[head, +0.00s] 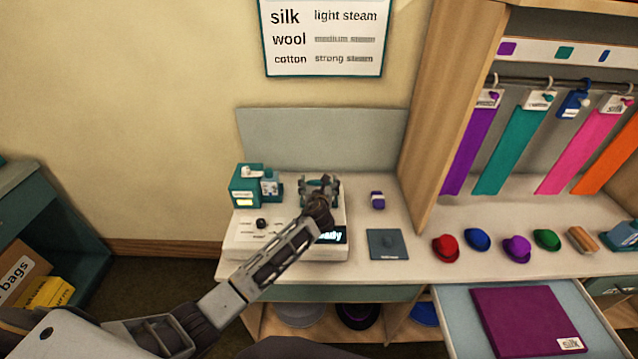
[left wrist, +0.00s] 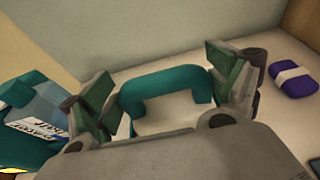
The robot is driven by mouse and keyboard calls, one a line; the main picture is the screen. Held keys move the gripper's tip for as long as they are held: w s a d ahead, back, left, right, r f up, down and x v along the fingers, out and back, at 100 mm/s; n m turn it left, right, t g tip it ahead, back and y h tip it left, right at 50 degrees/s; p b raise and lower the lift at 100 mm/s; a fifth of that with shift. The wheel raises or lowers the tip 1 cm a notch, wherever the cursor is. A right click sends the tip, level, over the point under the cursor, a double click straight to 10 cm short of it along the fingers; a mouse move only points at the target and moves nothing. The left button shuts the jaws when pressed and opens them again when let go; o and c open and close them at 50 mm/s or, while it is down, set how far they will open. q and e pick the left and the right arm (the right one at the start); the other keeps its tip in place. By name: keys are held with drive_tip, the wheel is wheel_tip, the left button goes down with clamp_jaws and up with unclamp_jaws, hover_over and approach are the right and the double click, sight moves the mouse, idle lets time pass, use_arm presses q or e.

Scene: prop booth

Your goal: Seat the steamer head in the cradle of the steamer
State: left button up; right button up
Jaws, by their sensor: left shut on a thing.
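The steamer (head: 248,247) is a white console with a dark knob and a lit display, standing on the counter. My left gripper (head: 320,187) is over its back right part, with my forearm crossing the console. In the left wrist view the fingers (left wrist: 166,92) stand on both sides of a teal looped piece (left wrist: 160,74), which I take to be the steamer head, and are shut on it. The cradle is hidden or cannot be told apart, so I cannot tell whether the head touches it. My right gripper is not in view.
A teal box (head: 243,190) stands behind the console's left side. A purple banded block (head: 377,201) and a grey-blue plate (head: 387,244) lie to the right. Several small hats, including a red one (head: 446,247), stand farther right. An open drawer (head: 450,310) juts out in front.

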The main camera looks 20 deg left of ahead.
use_arm(q)
drive_tip(key=shift+f, duration=0.25)
idle(0.4)
drive_tip(key=o, duration=1.1)
drive_tip(key=shift+f, duration=0.1)
drive_tip(key=shift+s, duration=0.1)
drive_tip(key=v, duration=1.2)
